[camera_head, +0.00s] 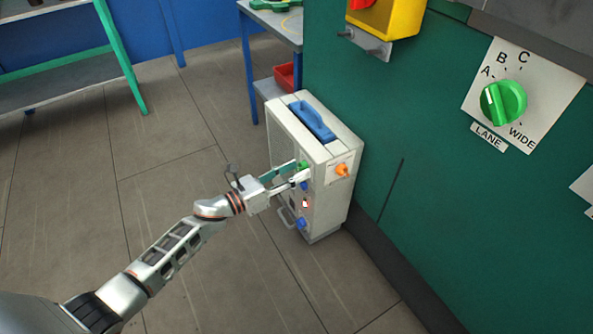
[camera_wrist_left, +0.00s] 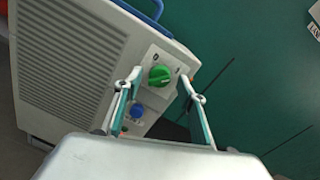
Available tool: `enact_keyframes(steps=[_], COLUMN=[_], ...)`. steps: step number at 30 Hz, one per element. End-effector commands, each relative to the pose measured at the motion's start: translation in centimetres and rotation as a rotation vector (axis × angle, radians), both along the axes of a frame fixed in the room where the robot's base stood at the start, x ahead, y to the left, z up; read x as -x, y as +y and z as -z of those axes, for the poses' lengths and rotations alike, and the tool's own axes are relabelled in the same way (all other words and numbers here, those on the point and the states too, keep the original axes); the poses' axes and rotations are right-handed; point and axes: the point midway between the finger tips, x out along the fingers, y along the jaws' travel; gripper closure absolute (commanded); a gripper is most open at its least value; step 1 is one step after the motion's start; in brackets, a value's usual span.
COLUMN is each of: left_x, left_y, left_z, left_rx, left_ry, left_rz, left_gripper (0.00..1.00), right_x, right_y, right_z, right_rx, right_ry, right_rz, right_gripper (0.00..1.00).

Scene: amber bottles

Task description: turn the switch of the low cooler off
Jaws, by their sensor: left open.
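The low cooler (camera_head: 328,195) is a pale box standing on the floor against the green wall, with a blue handle (camera_head: 313,121) on top. Its front carries a green knob (camera_head: 304,165), which also shows in the left wrist view (camera_wrist_left: 159,75) on a white plate with small marks I cannot read surely. My left gripper (camera_head: 299,172) is open in front of the cooler's face. In the left wrist view its fingertips (camera_wrist_left: 162,79) lie to either side of the green knob; contact cannot be told. My right gripper is not in view.
An orange knob (camera_head: 342,170) sits on the cooler's right side. A lower blue knob (camera_head: 301,224) and a small red light (camera_head: 305,203) are on its front. A blue-legged table (camera_head: 279,27) with a red bin (camera_head: 285,76) stands behind.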

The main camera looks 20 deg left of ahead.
Motion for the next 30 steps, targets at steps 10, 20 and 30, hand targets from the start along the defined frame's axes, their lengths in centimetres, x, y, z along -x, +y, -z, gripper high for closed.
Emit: enact_keyframes(steps=[10, 20, 30], left_x=[-0.50, -0.46, -0.48], left_y=[-0.39, -0.43, -0.47], left_z=[-0.01, -0.01, -0.18], left_rx=[0.000, 0.002, 0.075], left_ry=[0.000, 0.001, 0.057], left_rz=[0.001, 0.002, 0.003], left_gripper=[0.60, 0.97, 0.97], right_x=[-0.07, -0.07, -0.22], right_y=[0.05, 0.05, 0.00], right_z=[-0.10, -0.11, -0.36], right_rx=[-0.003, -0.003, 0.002], right_ry=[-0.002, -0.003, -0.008], right_rz=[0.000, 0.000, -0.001], right_gripper=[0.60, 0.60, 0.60])
